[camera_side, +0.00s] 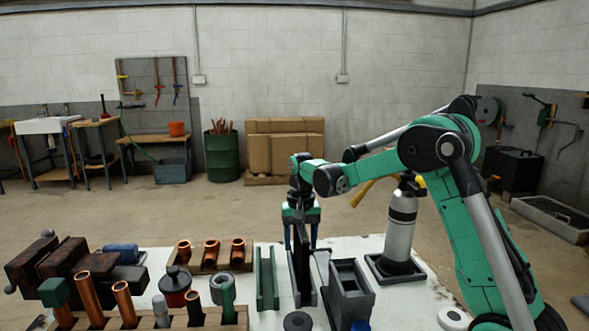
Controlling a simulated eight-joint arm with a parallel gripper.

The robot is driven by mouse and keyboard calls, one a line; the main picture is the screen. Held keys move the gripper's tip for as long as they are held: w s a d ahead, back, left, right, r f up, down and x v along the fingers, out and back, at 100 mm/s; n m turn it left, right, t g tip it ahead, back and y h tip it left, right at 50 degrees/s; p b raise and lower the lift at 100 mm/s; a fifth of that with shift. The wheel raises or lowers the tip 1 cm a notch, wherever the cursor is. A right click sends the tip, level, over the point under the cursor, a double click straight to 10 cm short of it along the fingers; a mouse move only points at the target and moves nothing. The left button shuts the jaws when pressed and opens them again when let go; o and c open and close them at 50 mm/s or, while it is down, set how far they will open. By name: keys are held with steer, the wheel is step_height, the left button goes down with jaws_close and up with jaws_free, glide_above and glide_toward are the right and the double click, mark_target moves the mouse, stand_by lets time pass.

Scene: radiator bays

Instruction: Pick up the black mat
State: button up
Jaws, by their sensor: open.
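The black mat (301,277) appears to be the thin dark sheet standing upright near the middle of the white-topped bench, beside grey holders. My gripper (301,244) points straight down over it, with its two blue-grey fingers apart. One finger is to the left of the mat's upper part and one to the right. I cannot tell whether either finger touches the mat. The mat's lower end is partly hidden among the holders.
A green channel (266,279) stands close on the left, and a grey open box (351,290) close on the right. A silver gas cylinder (400,229) stands in a dark tray behind. Copper pipes (88,297) and a vice (65,262) fill the left side.

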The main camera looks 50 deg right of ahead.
jaws_close()
step_height(320, 180, up, 20)
steer(key=w+a+f, duration=0.2)
steer(key=f, duration=0.5)
steer(key=w+a+f, duration=0.3)
steer(key=f, duration=0.5)
steer(key=shift+w+a, duration=0.15)
stand_by(0.4)
